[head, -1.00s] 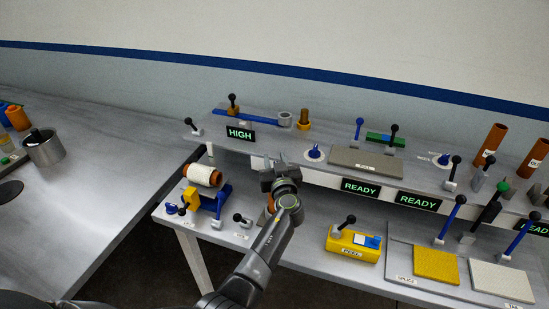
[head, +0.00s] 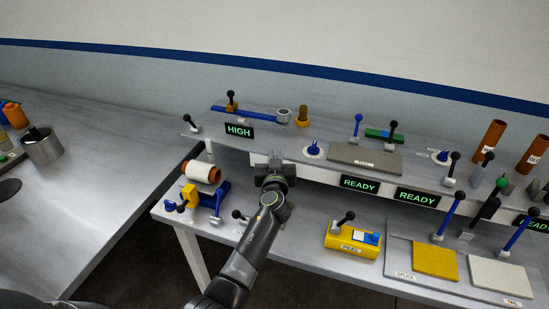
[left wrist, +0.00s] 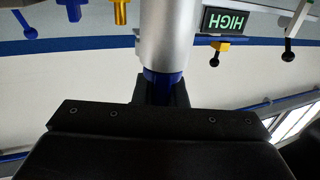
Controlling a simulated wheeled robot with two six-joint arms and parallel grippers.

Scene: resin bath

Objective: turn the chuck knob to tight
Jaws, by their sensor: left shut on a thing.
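In the left wrist view a blue collar, which I take to be the chuck knob (left wrist: 162,77), sits at the end of a silver cylinder (left wrist: 168,38). My left gripper (left wrist: 160,92) is shut on the blue part, with its dark jaws around it. In the head view my left gripper (head: 269,162) is at the front edge of the raised shelf, right of the white roll, and it hides the knob and cylinder there. I cannot read the knob's setting. My right gripper is not in view.
A HIGH display (head: 239,131) stands on the raised shelf, left of my gripper. READY displays (head: 360,185) line the shelf front to the right. A white roll (head: 202,171) on a blue stand and a yellow box (head: 352,241) are on the lower bench.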

